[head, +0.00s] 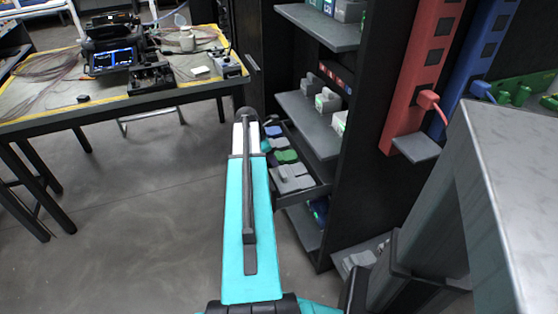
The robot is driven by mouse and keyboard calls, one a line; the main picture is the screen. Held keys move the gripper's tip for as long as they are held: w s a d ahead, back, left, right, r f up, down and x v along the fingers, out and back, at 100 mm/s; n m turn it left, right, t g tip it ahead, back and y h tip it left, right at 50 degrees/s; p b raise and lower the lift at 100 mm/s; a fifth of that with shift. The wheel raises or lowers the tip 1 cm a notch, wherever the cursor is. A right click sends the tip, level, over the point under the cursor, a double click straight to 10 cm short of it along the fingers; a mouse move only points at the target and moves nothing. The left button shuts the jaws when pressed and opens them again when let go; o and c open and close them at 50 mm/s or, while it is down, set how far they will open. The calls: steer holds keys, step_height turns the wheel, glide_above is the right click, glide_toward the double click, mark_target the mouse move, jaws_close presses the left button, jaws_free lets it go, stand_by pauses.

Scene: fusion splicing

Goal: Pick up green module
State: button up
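A green module (286,156) lies in a pulled-out grey tray (318,190) of the dark shelf unit, right of my teal arm. Blue modules lie just behind it in the same tray, and grey modules lie in front of it. My arm reaches forward up to the left side of the tray. My gripper's fingers do not show; the far end of the arm hides what is beyond it. I cannot see anything touching the green module.
Shelves (315,125) with grey and green devices stand above and below the tray. Red (412,75) and blue upright panels with cables are at right, beside a grey metal structure (520,150). A workbench (110,95) with splicing equipment is at back left.

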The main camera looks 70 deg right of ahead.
steer(key=c, duration=0.6)
steer(key=shift+r+p, duration=0.55)
steer(key=shift+r, duration=4.5)
